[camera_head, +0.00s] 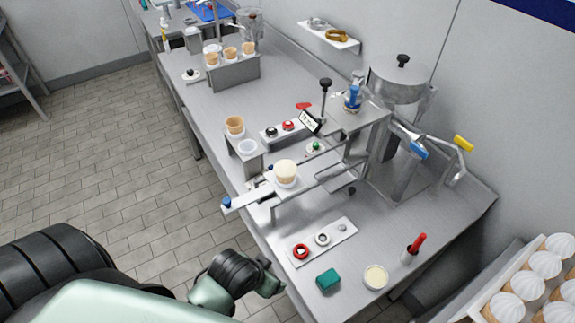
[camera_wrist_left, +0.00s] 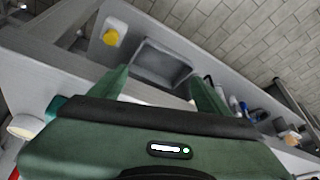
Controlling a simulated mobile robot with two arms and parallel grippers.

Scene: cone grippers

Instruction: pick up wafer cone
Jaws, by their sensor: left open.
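A plain wafer cone (camera_head: 235,126) stands upright in a small stand on the near-left edge of the steel counter. More wafer cones (camera_head: 231,54) stand in a metal rack farther back. Another pale, filled-looking cup or cone (camera_head: 286,173) sits on the slide of the metal machine. My left gripper (camera_head: 270,283) is low at the counter's front edge, well nearer than the cones and apart from them. In the left wrist view its green fingers (camera_wrist_left: 160,82) are spread with nothing between them. My right gripper is not in view.
The machine (camera_head: 350,125) with levers occupies the middle counter. A button panel (camera_head: 322,240), green block (camera_head: 328,280), cream-coloured cup (camera_head: 375,277) and red-handled tool (camera_head: 415,246) lie near the gripper. White-swirled cones (camera_head: 525,284) fill a tray at lower right. Tiled floor is clear at left.

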